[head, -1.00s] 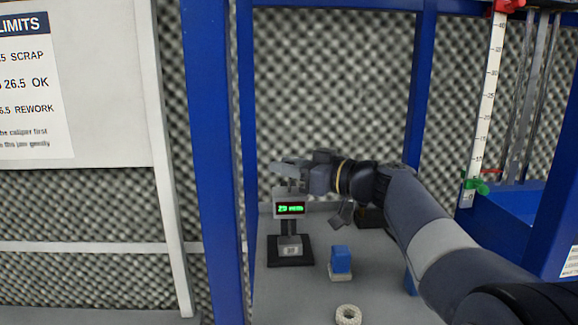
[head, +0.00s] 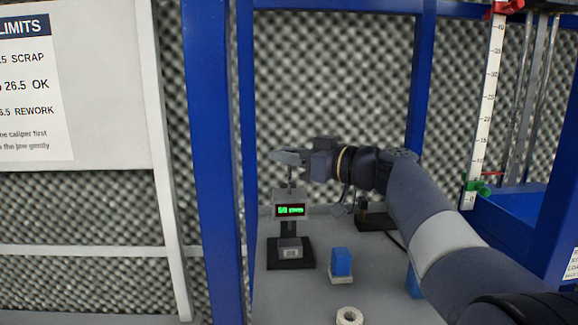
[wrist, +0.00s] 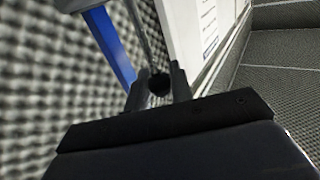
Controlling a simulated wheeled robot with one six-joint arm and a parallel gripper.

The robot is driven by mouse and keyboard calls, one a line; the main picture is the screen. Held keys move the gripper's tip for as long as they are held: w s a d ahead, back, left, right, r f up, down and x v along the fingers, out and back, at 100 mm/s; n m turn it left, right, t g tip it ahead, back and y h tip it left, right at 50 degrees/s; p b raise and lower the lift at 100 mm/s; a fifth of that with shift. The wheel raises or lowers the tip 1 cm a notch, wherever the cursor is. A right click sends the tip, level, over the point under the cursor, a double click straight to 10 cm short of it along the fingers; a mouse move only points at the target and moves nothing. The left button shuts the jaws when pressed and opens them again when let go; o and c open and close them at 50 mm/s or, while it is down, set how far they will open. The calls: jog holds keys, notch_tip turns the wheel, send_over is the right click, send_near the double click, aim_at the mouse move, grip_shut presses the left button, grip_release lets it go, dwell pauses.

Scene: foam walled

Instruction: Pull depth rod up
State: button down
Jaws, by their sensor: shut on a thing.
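The depth gauge (head: 287,203) stands upright on its black base at the left of the bench, with a green lit display. Its thin depth rod (head: 291,179) shows rising from the top of the gauge body. My gripper (head: 288,158) is above the gauge, reaching in from the right, shut on the rod's top end. In the wrist view, a dark round knob (wrist: 159,84) sits between the two fingers. In the head view the fingers hide the knob. A small grey labelled block (head: 291,252) is at the foot of the gauge.
A dark box (head: 376,221) is behind, to the right. A blue post (head: 220,160) rises at the left. A height scale (head: 484,110) stands at the right.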

jog(key=c, duration=1.2)
grip_release()
jog(key=shift+c, duration=0.2)
jog(key=b+v, duration=0.4)
jog(key=v, duration=0.6)
jog(key=shift+s+d, duration=0.25)
jog(key=shift+d, duration=0.05)
